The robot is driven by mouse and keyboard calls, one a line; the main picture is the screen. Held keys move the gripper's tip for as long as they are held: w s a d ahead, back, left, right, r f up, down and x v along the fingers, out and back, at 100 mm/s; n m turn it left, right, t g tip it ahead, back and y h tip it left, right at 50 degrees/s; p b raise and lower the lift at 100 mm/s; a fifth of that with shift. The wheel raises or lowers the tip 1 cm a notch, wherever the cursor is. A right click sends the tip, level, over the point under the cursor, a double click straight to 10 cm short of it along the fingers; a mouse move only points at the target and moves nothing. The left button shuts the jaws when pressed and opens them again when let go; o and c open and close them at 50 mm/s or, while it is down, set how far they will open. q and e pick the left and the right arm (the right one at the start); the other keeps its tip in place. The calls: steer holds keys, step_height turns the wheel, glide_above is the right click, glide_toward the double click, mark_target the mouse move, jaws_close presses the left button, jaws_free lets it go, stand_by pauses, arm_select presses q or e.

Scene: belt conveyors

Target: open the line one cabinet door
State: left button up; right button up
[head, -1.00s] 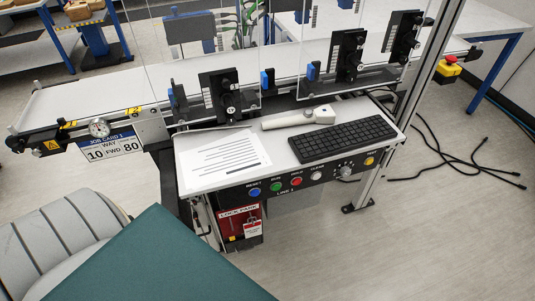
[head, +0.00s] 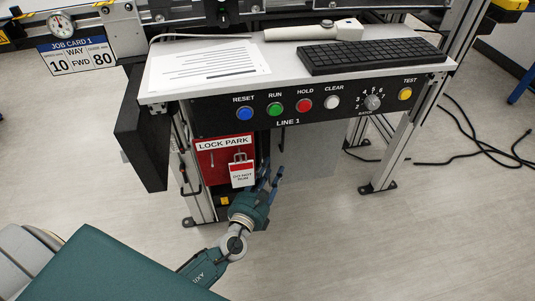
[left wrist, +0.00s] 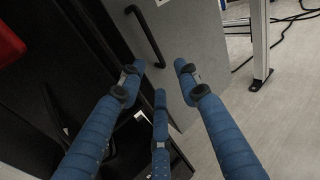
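In the left wrist view a grey panel with a black bar handle (left wrist: 146,36) stands beside a dark area; I take it for the cabinet door (left wrist: 194,40). I cannot tell whether it is ajar. My left gripper (left wrist: 160,72) is open and empty, with its blue fingers spread just short of the handle. In the head view the left gripper (head: 270,180) is low under the LINE 1 panel (head: 322,120), just right of the red LOCK PARK board (head: 212,162) with its hanging DO NOT RUN tag (head: 242,174). My right gripper is out of view.
A dark upright panel (head: 140,130) juts out left of the board. The console top above holds a paper sheet (head: 205,65), a scanner (head: 315,31) and a keyboard (head: 370,57). A frame leg (head: 392,160) and loose cables (head: 480,150) are at right. Open floor lies in front.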

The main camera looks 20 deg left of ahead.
arm_select(q)
steer(key=w+a+r+m+b, duration=0.1)
steer(key=w+b, duration=0.1)
steer(key=w, duration=0.8)
steer(key=shift+w+r+t, duration=0.25)
steer(key=shift+t, duration=0.15)
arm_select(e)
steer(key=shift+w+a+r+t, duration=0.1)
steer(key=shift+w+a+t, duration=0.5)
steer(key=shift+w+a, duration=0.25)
arm_select(q)
steer(key=shift+c, duration=0.2)
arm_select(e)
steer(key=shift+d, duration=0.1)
arm_select(q)
jaws_close()
